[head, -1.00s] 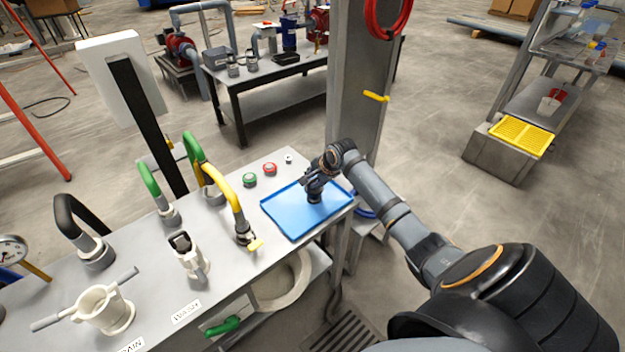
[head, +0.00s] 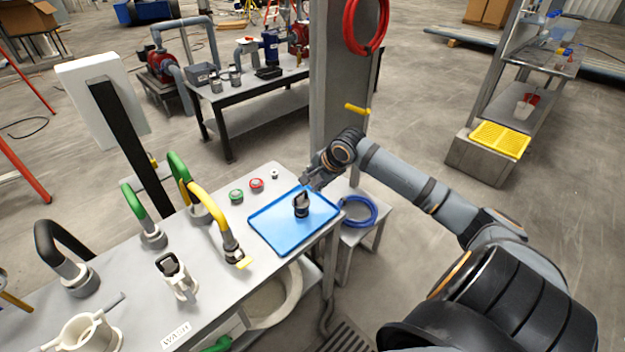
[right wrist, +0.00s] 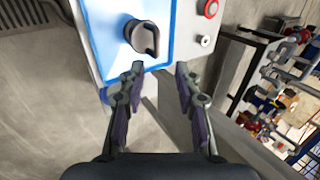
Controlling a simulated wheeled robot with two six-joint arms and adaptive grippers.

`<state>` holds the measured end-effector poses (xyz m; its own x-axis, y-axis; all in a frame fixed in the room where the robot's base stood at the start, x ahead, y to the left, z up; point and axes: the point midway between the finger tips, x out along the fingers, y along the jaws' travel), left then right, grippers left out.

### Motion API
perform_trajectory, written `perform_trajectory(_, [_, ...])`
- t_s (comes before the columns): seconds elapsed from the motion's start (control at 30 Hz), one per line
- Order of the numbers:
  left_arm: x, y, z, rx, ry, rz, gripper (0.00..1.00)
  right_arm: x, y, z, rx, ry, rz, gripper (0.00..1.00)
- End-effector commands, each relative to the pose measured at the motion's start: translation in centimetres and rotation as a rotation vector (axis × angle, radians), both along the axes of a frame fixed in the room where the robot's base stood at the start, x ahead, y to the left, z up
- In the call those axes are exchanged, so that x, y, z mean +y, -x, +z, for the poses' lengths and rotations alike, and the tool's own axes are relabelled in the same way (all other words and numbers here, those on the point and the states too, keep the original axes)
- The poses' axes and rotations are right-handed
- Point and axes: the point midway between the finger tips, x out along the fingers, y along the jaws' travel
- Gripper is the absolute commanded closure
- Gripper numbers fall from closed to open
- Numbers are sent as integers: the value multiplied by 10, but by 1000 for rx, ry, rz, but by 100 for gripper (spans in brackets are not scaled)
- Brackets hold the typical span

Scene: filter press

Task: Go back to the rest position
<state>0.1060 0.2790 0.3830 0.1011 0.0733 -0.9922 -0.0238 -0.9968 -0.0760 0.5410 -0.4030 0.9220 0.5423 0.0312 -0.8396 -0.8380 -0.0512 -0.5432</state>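My right gripper (head: 311,179) is above the far right edge of the blue tray (head: 272,229) on the grey bench. In the right wrist view the gripper (right wrist: 160,72) has its fingers apart with nothing between them. A dark coupling with a grey collar (head: 301,206) stands in the tray, apart from the fingers. It also shows in the right wrist view (right wrist: 142,36), beyond the fingertips. My left gripper is not in view.
The bench (head: 215,258) carries yellow (head: 212,212), green and black hoses, a white fitting (head: 178,278) and green and red buttons. A grey post (head: 336,100) with a red hose stands behind my right arm. A blue hose coil (head: 358,211) lies on a small stand right of the bench.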

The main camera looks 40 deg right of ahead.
Motion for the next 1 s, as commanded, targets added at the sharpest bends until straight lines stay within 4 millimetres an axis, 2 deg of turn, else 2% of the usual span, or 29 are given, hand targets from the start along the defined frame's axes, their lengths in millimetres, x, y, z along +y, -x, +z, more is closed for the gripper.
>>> perform_trajectory(0.47, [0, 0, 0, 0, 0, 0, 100, 1, 0, -1, 0, 2, 3, 67])
perform_trajectory(0.57, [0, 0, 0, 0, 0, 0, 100, 15, 9, -18, 18, 39, 79, 67])
perform_trajectory(0.67, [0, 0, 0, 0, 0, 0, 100, 55, 38, -58, 54, 155, 307, 67])
perform_trajectory(0.7, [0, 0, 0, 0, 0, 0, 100, 75, 56, -76, 69, 219, 434, 67])
perform_trajectory(0.8, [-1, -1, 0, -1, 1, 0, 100, 115, 98, -103, 90, 375, 721, 67])
perform_trajectory(0.9, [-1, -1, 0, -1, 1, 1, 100, 137, 129, -114, 106, 489, 915, 67])
perform_trajectory(1.0, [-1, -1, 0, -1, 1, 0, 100, 151, 154, -117, 123, 573, 1059, 67])
